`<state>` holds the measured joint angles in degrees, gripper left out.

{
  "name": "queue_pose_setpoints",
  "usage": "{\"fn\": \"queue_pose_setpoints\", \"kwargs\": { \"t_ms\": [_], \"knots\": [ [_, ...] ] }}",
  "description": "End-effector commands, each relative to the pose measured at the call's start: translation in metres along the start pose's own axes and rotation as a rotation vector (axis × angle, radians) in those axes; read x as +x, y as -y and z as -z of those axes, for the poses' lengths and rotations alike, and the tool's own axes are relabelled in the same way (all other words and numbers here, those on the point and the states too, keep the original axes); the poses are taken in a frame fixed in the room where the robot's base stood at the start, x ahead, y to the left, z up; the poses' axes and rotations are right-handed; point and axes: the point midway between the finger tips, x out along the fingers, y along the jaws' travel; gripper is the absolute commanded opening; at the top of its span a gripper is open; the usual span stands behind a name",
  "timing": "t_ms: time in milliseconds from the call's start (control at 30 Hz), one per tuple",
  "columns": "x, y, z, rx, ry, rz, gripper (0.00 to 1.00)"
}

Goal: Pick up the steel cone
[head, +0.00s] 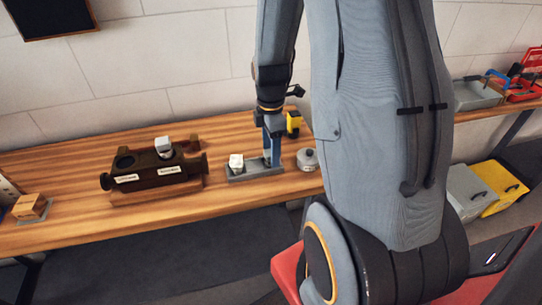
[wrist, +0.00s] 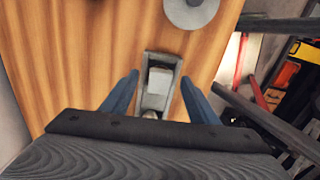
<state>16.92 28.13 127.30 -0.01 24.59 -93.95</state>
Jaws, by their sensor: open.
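My gripper (head: 271,160) points down over a grey tray (head: 253,173) on the wooden bench. In the wrist view its two blue fingers (wrist: 160,77) are apart, one on each side of the tray (wrist: 146,102). A pale blocky piece (wrist: 160,80) lies in the tray between the fingers. A second pale, rounded piece (wrist: 150,114) is partly hidden by my gripper body. In the head view a small white piece (head: 236,161) stands at the tray's left end. I cannot tell which piece is the steel cone.
A grey round thing with a knob (head: 307,160) stands right of the tray; it also shows in the wrist view (wrist: 193,12). A dark brown labelled block (head: 152,178) with a white piece (head: 163,146) stands left. A small wooden box (head: 30,206) is further left. Bench between is clear.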

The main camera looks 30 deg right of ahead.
Motion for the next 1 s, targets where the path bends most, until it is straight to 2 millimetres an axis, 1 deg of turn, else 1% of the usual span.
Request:
{"fn": "queue_pose_setpoints", "kwargs": {
  "t_ms": [100,200,467,700,767,1000],
  "knots": [
    [0.011,0.001,0.000,0.001,0.000,0.002,0.54],
    [0.015,0.001,0.000,0.001,0.000,0.001,0.54],
    [0.016,0.000,0.000,0.001,0.000,0.000,0.54],
    [0.016,0.000,0.000,0.001,0.000,0.000,0.14],
    [0.016,0.000,0.000,0.001,0.000,0.000,0.04],
    [0.016,0.000,0.000,0.001,0.000,-0.001,0.02]
  ]
}}
